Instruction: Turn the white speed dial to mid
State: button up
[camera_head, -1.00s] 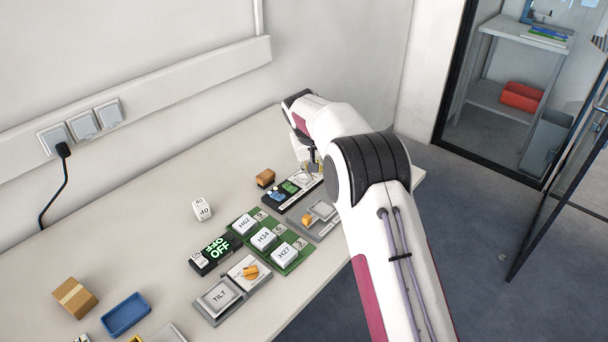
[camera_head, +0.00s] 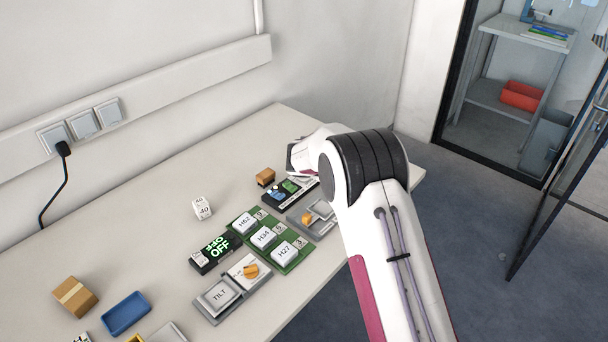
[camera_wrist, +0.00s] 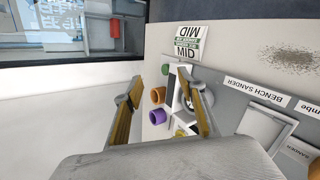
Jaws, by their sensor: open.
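The white speed dial is not clearly visible. In the wrist view a pale round part (camera_wrist: 192,101), possibly the dial, shows beside and partly behind the right finger. A card reading MID (camera_wrist: 186,48) lies beyond the fingertips. My gripper (camera_wrist: 161,76) is open, with its two fingers wide apart and nothing seen held between them. I cannot tell whether a finger touches the pale part.
A black panel (camera_head: 272,197) with blue and green parts sits near my wrist. Green block trays (camera_head: 290,262), a TILT unit (camera_head: 215,298), a blue tray (camera_head: 126,314) and a white cube (camera_head: 201,208) are on the table. Purple, orange and green round items show near the fingers.

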aim_at(304, 180)
jog(key=n+t, duration=0.1)
jog(key=n, duration=0.1)
jog(key=w+a+n+t, duration=0.1)
jog(key=n, duration=0.1)
jog(key=n+t, duration=0.1)
jog(key=n, duration=0.2)
jog(key=shift+w+a+r+t, duration=0.25)
jog(key=shift+w+a+t, duration=0.05)
jog(key=shift+w, duration=0.1)
jog(key=n, duration=0.1)
jog(key=a+n+t+y, duration=0.1)
jog(key=shift+w+a+f+n, duration=0.15)
jog(key=shift+w+a+n, duration=0.05)
jog(key=shift+n, duration=0.2)
jog(key=a+f+n+y, duration=0.1)
jog(key=a+n+y, duration=0.1)
jog(key=a+n, duration=0.1)
jog(key=s+a+f+n+t+y, duration=0.1)
jog(key=a+f+n+y, duration=0.1)
jog(key=a+n, duration=0.2)
jog(key=a+f+n+t+y, duration=0.1)
jog(key=a+n+y, duration=0.2)
jog(key=a+n, duration=0.1)
jog(key=shift+s+a+f+n, duration=0.15)
jog(key=shift+s+f+n, duration=0.2)
jog(key=shift+n, duration=0.55)
jog(key=shift+a+f+n+y, duration=0.1)
jog(key=shift+a+n+y, duration=0.3)
jog(key=shift+a+n, duration=0.35)
jog(key=shift+x, duration=3.85)
